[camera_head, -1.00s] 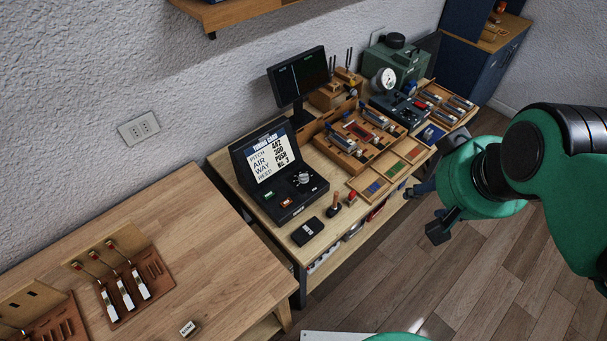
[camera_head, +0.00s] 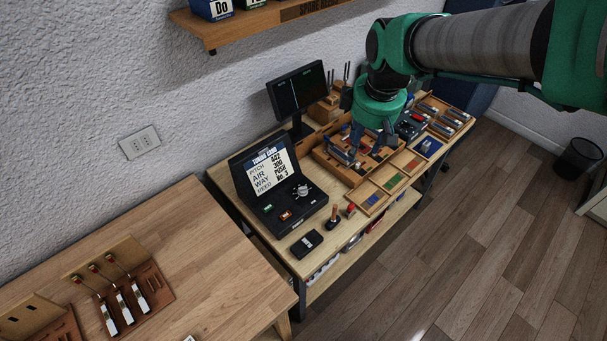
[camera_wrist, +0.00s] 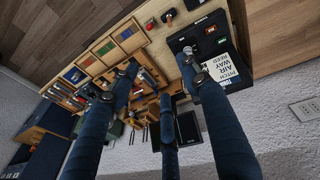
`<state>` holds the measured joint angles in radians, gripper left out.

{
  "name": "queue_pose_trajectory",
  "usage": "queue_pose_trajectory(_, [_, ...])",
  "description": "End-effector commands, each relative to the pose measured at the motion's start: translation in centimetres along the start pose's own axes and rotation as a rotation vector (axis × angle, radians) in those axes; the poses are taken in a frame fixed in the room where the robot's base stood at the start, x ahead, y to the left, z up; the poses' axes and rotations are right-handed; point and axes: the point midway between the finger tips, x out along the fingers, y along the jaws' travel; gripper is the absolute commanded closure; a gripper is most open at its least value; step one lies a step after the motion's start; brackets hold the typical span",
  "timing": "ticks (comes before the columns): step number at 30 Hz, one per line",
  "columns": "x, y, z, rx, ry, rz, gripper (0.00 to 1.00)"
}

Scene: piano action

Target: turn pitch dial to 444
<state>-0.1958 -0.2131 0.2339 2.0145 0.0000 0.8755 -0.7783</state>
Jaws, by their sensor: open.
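The black tuning console (camera_head: 293,209) stands on the wooden workbench, with a tilted card panel at its back. The card (camera_head: 268,170) reads pitch 442, air 300, way push, reed No. 3. A silver knob (camera_head: 302,190), which looks like the pitch dial, sits on the console's top right; its setting is too small to read. My gripper (camera_head: 370,148) is open and empty above the parts tray, right of the console and apart from the dial. In the wrist view my gripper's dark fingers (camera_wrist: 165,85) are spread, and the console (camera_wrist: 212,40) shows at upper right.
A monitor (camera_head: 298,90) stands behind the console. The wooden parts tray (camera_head: 330,165) and coloured compartments (camera_head: 384,184) lie to its right. A small black box (camera_head: 306,243), a wooden-handled tool (camera_head: 334,215) and a red-topped piece (camera_head: 351,210) are near the front edge. A shelf (camera_head: 260,22) hangs above.

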Motion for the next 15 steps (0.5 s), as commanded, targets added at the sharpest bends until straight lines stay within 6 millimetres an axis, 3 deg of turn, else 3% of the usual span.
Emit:
queue_pose_trajectory(8, [6.6,1.0,-5.9,-0.276,-0.042,-0.069,0.53])
queue_pose_trajectory(15, [13.1,0.8,-10.5,-0.516,-0.066,-0.131,0.53])
